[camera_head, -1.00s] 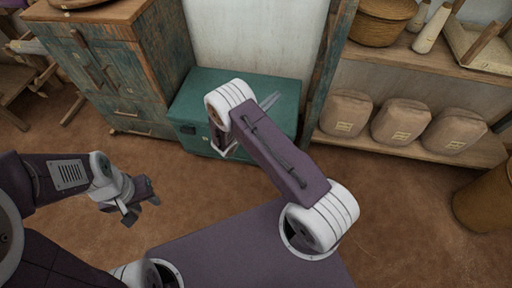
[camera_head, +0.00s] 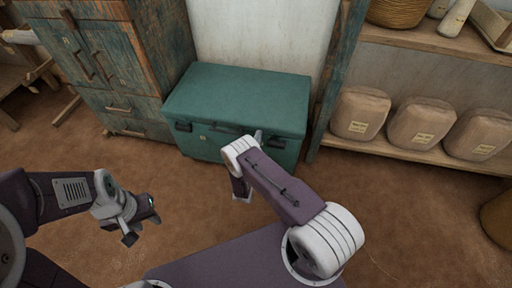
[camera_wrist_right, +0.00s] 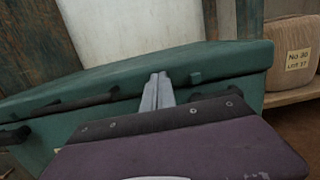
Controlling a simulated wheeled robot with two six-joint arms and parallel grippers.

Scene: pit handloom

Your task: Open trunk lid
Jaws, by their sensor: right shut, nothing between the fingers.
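The teal trunk (camera_head: 235,95) stands on the floor against the wall, with its lid down and dark fittings on its front. It fills much of the right wrist view (camera_wrist_right: 205,62). My right gripper (camera_head: 258,136) is at the trunk's front, near the lid's front edge and right-hand fitting, partly hidden by my arm. In the right wrist view its fingers (camera_wrist_right: 158,90) are together and empty, overlapping the lid's front edge; contact cannot be told. My left gripper (camera_head: 143,229) is open and empty, well in front of the trunk, to the left.
A worn wooden cabinet (camera_head: 105,65) stands close to the trunk's left side. A shelf post (camera_head: 338,75) stands close on its right, with several wrapped bundles (camera_head: 420,123) on the lower shelf. The brown floor (camera_head: 195,200) in front is clear.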

